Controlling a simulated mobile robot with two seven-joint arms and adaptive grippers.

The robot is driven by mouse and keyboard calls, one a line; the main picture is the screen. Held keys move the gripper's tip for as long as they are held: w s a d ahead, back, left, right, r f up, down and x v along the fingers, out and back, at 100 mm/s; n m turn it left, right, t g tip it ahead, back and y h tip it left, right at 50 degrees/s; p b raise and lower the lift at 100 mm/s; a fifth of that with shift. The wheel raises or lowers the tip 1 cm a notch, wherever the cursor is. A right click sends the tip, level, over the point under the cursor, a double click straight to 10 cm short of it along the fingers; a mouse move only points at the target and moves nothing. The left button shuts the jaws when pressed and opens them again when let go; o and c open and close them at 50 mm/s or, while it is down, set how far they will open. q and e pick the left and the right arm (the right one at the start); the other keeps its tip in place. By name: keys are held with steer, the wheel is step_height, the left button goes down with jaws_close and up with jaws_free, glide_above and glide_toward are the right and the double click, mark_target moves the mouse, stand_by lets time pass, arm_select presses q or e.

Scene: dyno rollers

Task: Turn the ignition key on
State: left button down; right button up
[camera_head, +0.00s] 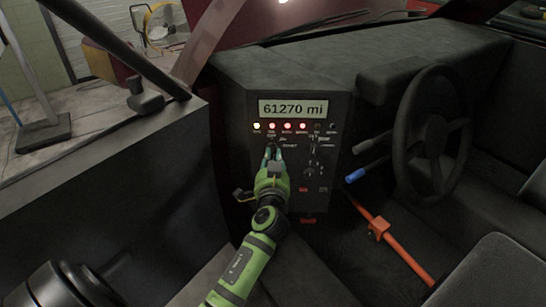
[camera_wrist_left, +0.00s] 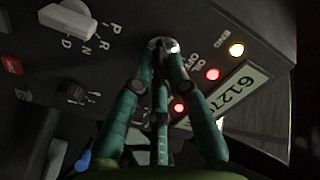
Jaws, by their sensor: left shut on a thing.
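The dash panel (camera_head: 316,181) stands in the middle of the head view, with a lit display (camera_head: 293,109) reading 61270 mi. My left gripper (camera_head: 273,150) reaches up to the panel's upper left, below the row of indicator lights. In the left wrist view, the fingertips of my left gripper (camera_wrist_left: 162,54) close together at a round silver ignition switch (camera_wrist_left: 169,44). They are shut on the ignition key, which is mostly hidden between the fingers. One yellow light (camera_wrist_left: 236,50) and several red lights (camera_head: 287,126) glow. My right gripper is not in view.
A gear selector knob (camera_wrist_left: 68,19) marked P, R, N, D and another knob (camera_wrist_left: 75,93) sit near the fingers. The steering wheel (camera_head: 435,135) is to the right. An orange lever (camera_head: 390,240) and a blue-tipped stalk (camera_head: 356,175) lie right of my arm.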

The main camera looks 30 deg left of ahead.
arm_select(q)
steer(key=shift+m, duration=0.8)
steer(key=c, duration=1.2)
jaws_free()
steer(key=v, duration=1.2)
